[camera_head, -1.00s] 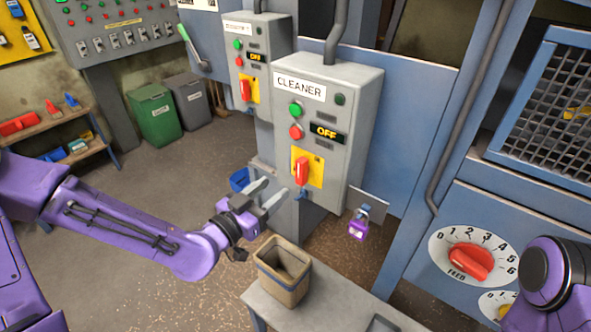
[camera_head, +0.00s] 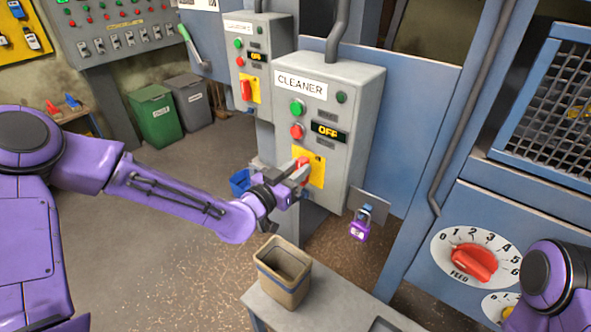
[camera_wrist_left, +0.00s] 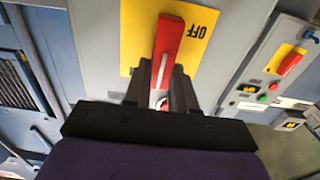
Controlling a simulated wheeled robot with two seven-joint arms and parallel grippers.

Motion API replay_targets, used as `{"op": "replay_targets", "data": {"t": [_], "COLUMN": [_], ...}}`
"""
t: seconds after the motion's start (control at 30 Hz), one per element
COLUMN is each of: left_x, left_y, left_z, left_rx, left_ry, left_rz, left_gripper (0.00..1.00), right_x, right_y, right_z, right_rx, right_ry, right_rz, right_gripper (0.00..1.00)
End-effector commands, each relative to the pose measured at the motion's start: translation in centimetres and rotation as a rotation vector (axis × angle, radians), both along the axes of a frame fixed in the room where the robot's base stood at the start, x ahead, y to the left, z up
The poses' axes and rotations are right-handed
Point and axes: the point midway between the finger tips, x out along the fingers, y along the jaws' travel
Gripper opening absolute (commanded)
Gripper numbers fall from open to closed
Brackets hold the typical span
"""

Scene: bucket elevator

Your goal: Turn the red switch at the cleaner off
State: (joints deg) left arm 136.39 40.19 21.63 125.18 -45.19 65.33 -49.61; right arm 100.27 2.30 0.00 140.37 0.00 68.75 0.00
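The grey cleaner box (camera_head: 352,92) carries a "CLEANER" label, a display reading "OFF", and green and red buttons. Low on its front is a yellow plate (camera_head: 318,172) with the red switch (camera_head: 303,161), partly hidden by my left gripper (camera_head: 300,173). In the left wrist view, the red switch (camera_wrist_left: 168,38) stands upright in the picture, with "OFF" printed beside it on the yellow plate (camera_wrist_left: 202,22). My left gripper's fingers (camera_wrist_left: 165,80) lie close on both sides of its near end and appear shut on it. Of my right arm, only a purple part shows; its gripper is out of view.
A similar box (camera_head: 280,40) with its own red switch stands left of the cleaner. A purple padlock (camera_head: 359,229) hangs at the cleaner's lower right. An open bin (camera_head: 287,292) stands on a grey bench below. The feed dial (camera_head: 474,262) is on the right.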

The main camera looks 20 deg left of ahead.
Motion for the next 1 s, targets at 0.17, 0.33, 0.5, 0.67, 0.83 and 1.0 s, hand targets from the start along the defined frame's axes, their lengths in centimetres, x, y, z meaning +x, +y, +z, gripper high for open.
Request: {"op": "replay_targets", "data": {"t": [0.17, 0.33, 0.5, 0.67, 0.83, 1.0], "left_x": [0.0, 0.0, 0.1, 0.2, 0.3, 0.4], "left_y": [0.0, 0.1, 0.2, 0.5, 0.8, 1.0], "left_z": [0.0, -0.1, -0.1, -0.2, -0.3, -0.5], "left_rx": [-0.002, -0.028, -0.103, -0.219, -0.370, -0.523], "left_ry": [0.001, 0.010, 0.036, 0.079, 0.133, 0.188], "left_rz": [0.000, 0.000, 0.000, 0.001, 0.002, 0.002], "left_gripper": [0.00, 0.00, 0.00, 0.00, 0.00, 0.00], "right_x": [0.0, 0.0, 0.0, 0.0, 0.0, 0.0], "right_y": [0.0, 0.0, 0.0, 0.0, 0.0, 0.0], "right_z": [0.0, -0.2, -0.5, -1.0, -1.6, -2.2], "right_rx": [0.000, 0.000, 0.000, 0.000, 0.000, 0.000], "right_ry": [0.000, 0.000, 0.000, 0.000, 0.000, 0.000], "right_rz": [0.000, 0.000, 0.000, 0.000, 0.000, 0.000], "right_gripper": [0.43, 0.43, 0.43, 0.43, 0.43, 0.43]}}
